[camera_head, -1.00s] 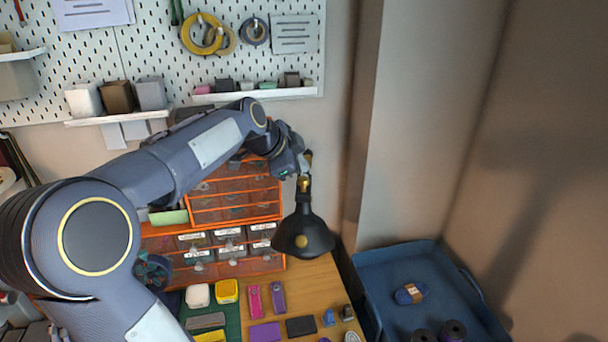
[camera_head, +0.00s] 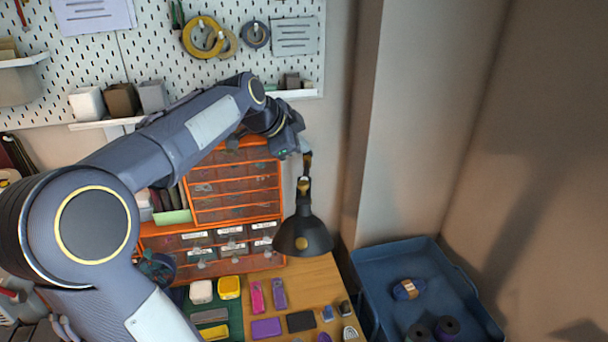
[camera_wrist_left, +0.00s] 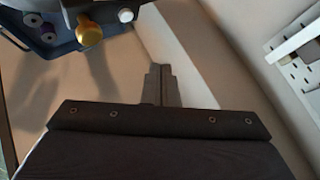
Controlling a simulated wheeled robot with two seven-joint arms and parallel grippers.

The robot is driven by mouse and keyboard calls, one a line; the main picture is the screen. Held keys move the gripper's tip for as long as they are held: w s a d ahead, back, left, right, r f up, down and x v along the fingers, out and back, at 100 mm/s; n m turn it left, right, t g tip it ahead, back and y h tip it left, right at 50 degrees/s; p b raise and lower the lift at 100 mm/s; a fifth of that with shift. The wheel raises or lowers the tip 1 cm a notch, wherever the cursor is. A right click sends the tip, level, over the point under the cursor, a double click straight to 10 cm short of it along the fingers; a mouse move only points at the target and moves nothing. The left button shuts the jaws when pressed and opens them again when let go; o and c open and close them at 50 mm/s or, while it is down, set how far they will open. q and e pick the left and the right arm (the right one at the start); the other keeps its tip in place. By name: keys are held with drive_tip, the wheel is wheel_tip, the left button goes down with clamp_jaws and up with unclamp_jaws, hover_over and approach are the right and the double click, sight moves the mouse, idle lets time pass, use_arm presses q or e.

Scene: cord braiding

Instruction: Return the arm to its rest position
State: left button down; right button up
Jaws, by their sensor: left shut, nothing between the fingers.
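My left arm (camera_head: 150,155) reaches in from the left across the head view, raised above the work table. My left gripper (camera_head: 303,146) is at its far end, just above the neck of the black lamp (camera_head: 304,232), in front of the wall. In the left wrist view my left gripper (camera_wrist_left: 161,72) shows with its fingers together and nothing between them. Whether the gripper touches the lamp is unclear in the head view. My right gripper is in neither view.
An orange drawer cabinet (camera_head: 285,200) stands behind the lamp. Small coloured items lie on the wooden table (camera_head: 318,275). A blue tray (camera_head: 375,258) with yarn (camera_head: 409,289) stands at the right. The white pegboard (camera_head: 150,35) with shelves covers the wall behind the arm.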

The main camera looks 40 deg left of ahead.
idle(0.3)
use_arm(q)
drive_tip(key=s+d+f+n+g+h, duration=0.1)
drive_tip(key=s+d+f+n, duration=0.4)
drive_tip(key=s+d+f, duration=0.4)
drive_tip(key=s+d+f+n+g+h+b, duration=0.1)
drive_tip(key=s+d+f+n, duration=0.5)
drive_tip(key=s+d, duration=0.6)
drive_tip(key=s+f+g+h, duration=0.1)
drive_tip(key=s+f, duration=0.1)
drive_tip(key=s, duration=0.2)
drive_tip(key=shift+d+f+g, duration=0.2)
drive_tip(key=shift+f+g, duration=0.1)
drive_tip(key=shift+f, duration=0.1)
drive_tip(key=shift+s, duration=0.1)
